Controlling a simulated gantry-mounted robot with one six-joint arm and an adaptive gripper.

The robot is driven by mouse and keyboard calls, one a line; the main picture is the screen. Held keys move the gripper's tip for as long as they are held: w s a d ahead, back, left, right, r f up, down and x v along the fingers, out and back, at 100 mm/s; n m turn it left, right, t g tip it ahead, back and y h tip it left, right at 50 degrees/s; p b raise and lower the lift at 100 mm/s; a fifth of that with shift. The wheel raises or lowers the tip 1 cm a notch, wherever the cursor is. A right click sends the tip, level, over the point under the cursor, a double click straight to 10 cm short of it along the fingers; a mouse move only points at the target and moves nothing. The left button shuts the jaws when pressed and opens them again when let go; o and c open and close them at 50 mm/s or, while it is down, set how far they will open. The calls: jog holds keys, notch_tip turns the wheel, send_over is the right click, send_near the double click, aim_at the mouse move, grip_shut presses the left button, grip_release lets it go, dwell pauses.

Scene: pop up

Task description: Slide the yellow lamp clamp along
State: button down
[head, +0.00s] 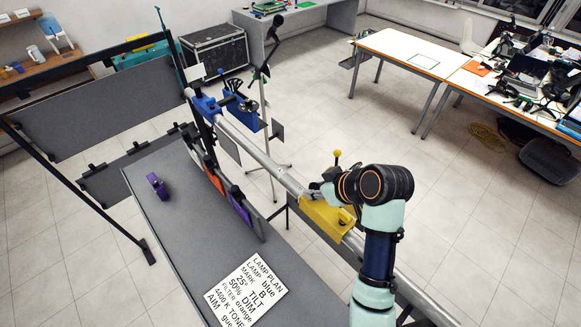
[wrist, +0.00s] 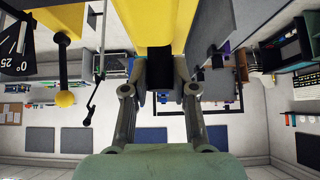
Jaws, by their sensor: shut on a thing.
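The yellow lamp clamp (head: 327,215) sits on the long grey rail (head: 270,165), on the near half of it. A small yellow ball knob (head: 337,153) stands up beside it. My gripper (head: 318,192) reaches the clamp from the right side of the rail. The yellow knob (wrist: 65,99) and a black dial marked 25 and 0° (wrist: 15,45) show to the left there. The exact contact is partly hidden by the fingers.
A blue clamp (head: 207,104) sits farther up the rail. A grey table (head: 170,215) holds a lamp plan sheet (head: 247,292) and a purple part (head: 158,186). Orange and purple panels (head: 240,206) stand along its edge. Open floor lies right of the rail.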

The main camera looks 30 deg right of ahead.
jog(key=shift+w+a+r+b, duration=0.1)
jog(key=shift+w+a+b, duration=0.1)
jog(key=shift+w, duration=1.4)
jog(key=shift+w+a+b, duration=0.15)
jog(key=shift+w+a, duration=0.1)
jog(key=shift+w, duration=1.4)
jog(key=shift+w+a+r+b, duration=0.1)
jog(key=shift+w+a+b, duration=0.1)
jog(key=shift+w, duration=1.4)
jog(key=c, duration=0.9)
grip_release()
jog(key=shift+o, duration=0.3)
jog(key=shift+f, duration=0.1)
jog(key=v, duration=1.2)
jog(key=shift+a, duration=0.1)
